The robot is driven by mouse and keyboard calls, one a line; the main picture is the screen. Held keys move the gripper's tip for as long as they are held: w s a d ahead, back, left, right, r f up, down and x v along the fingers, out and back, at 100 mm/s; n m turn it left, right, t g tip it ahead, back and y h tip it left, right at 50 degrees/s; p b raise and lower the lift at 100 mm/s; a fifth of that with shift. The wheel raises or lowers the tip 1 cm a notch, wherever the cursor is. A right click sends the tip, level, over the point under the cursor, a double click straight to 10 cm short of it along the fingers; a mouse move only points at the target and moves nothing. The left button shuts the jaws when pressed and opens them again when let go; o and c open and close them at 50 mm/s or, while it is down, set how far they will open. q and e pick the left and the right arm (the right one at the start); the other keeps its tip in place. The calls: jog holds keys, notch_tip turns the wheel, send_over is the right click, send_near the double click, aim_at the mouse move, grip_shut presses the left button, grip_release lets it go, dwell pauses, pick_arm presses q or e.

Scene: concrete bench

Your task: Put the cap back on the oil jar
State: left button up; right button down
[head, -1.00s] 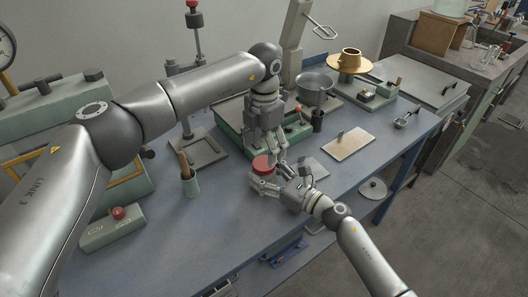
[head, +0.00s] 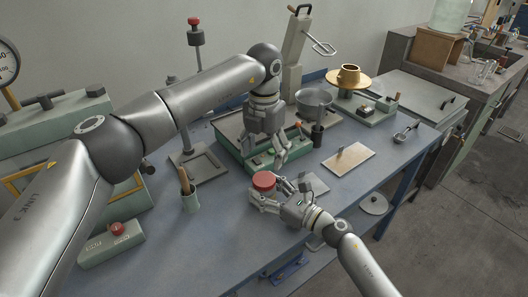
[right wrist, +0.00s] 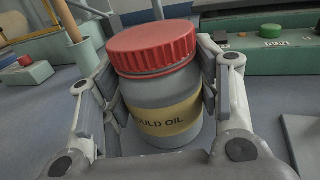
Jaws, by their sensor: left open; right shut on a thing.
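The oil jar (right wrist: 163,116) is a grey jar with a tan label reading "OULD OIL". It stands on the bench. Its red ribbed cap (right wrist: 152,46) sits on its mouth, with a thin grey and red band showing under the skirt; I cannot tell whether it is screwed tight. The cap also shows in the head view (head: 264,181). My right gripper (head: 263,200) is shut around the jar's body, one finger on each side. My left gripper (head: 280,160) is open and empty, above and behind the cap, apart from it.
A green device (head: 262,159) stands behind the jar. A cup with tools (head: 190,201) and a box with a red button (head: 113,243) are to the left. A tan board (head: 348,158) and a metal pot (head: 313,108) are to the right.

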aim_at(264, 179)
pick_arm(q)
notch_tip(264, 179, down, 8)
jog(key=shift+f, duration=0.1)
pick_arm(e)
jog(key=shift+f, duration=0.1)
pick_arm(q)
jog(key=shift+c, duration=0.4)
jog(key=c, duration=1)
jog(key=o, duration=1.2)
notch_tip(264, 179, up, 12)
